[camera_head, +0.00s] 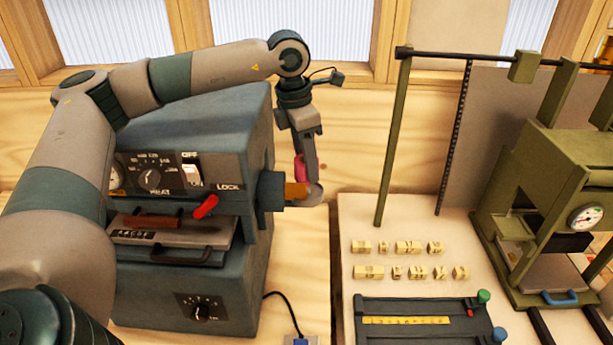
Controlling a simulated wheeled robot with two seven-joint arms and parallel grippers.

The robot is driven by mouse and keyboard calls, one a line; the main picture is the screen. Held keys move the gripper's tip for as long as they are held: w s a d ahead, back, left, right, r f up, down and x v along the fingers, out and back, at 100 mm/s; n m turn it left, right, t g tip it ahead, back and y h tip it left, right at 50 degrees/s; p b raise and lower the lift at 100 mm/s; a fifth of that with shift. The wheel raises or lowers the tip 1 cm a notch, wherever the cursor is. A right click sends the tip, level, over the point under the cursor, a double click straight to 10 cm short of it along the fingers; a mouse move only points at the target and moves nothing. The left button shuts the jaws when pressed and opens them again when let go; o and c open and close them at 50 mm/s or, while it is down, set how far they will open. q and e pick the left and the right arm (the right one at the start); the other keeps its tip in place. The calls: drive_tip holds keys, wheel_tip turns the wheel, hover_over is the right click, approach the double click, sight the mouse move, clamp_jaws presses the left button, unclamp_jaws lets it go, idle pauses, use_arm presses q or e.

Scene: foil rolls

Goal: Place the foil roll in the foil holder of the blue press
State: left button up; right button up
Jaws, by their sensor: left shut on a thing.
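The blue press (190,140) stands at the left, partly hidden behind my left arm. Its foil holder (271,191) sticks out from its right side, with an orange-brown cylindrical part (297,190) and a grey rounded end beside it. My left gripper (307,168) points down just right of the press, at the holder's outer end. It is shut on a pink foil roll (311,167), partly hidden by the fingers. The roll is close above the holder's end; I cannot tell whether they touch. My right gripper is not in view.
A pale table (375,225) at the right carries two rows of small type blocks (407,247), a dark tray with a yellow strip (405,320) and a green press (540,210). A green post (392,150) rises near its left edge. A black cable (287,305) lies below the holder.

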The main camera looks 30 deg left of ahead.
use_arm(q)
drive_tip(key=shift+f+b, duration=0.8)
drive_tip(key=shift+f, duration=1.25)
drive_tip(key=shift+f, duration=0.15)
drive_tip(key=o, duration=1.1)
